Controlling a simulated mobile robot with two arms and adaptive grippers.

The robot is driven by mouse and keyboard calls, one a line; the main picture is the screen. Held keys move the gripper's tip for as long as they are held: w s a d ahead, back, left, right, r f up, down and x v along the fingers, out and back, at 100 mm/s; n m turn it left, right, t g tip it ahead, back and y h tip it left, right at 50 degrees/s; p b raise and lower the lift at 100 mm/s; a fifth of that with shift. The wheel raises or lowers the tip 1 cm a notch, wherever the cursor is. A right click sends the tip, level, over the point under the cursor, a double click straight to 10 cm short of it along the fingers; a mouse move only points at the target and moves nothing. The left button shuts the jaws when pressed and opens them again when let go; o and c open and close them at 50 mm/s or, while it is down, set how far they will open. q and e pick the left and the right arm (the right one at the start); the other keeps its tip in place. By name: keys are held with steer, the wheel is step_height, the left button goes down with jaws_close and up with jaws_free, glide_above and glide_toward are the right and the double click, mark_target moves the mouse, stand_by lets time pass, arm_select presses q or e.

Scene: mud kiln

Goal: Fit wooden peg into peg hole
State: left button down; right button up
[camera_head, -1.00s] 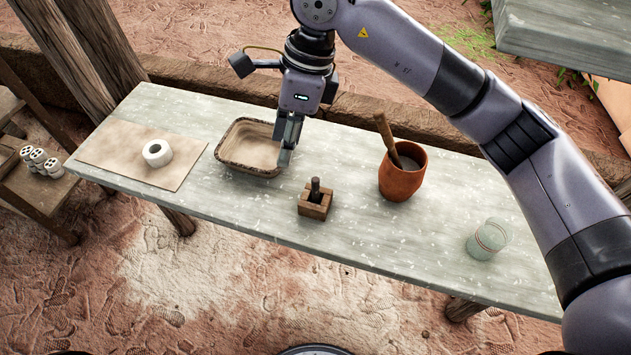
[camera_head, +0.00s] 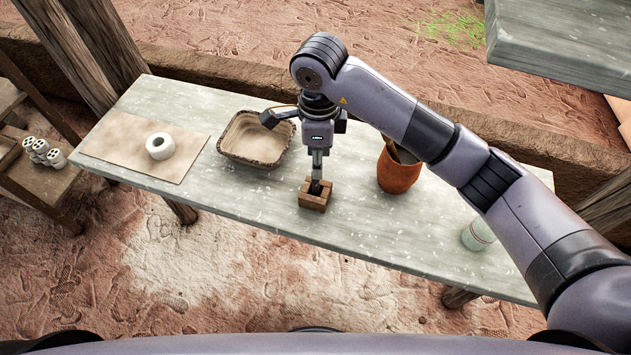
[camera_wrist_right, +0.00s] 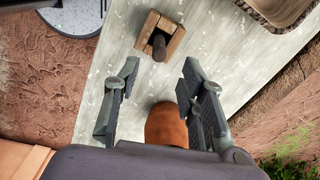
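A small wooden block (camera_head: 313,201) with a square opening sits near the front edge of the table. A dark peg (camera_head: 315,187) stands up out of this opening; how deep it sits cannot be told. The right wrist view also shows the block (camera_wrist_right: 172,41) and the peg (camera_wrist_right: 159,47), ahead of my fingers. My right gripper (camera_head: 317,172) points down just above the peg, partly hiding its top in the head view. In the right wrist view its two fingers (camera_wrist_right: 158,85) are spread apart with nothing between them. My left gripper is not in view.
A rectangular basin (camera_head: 228,155) stands left of the block. A clay pot (camera_head: 398,178) with a stick is to the right, partly behind my arm. A glass (camera_head: 478,234) stands farther right. A white ring (camera_head: 160,146) lies on a brown mat (camera_head: 105,142) at the left.

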mark_target(316, 187)
steer(key=shift+s+f+p, duration=0.1)
steer(key=shift+f+p, duration=0.3)
steer(key=shift+f, duration=0.1)
steer(key=f, duration=0.1)
steer(key=f+p, duration=0.2)
steer(key=shift+a+f, duration=0.3)
steer(key=shift+f, duration=0.45)
jaws_close()
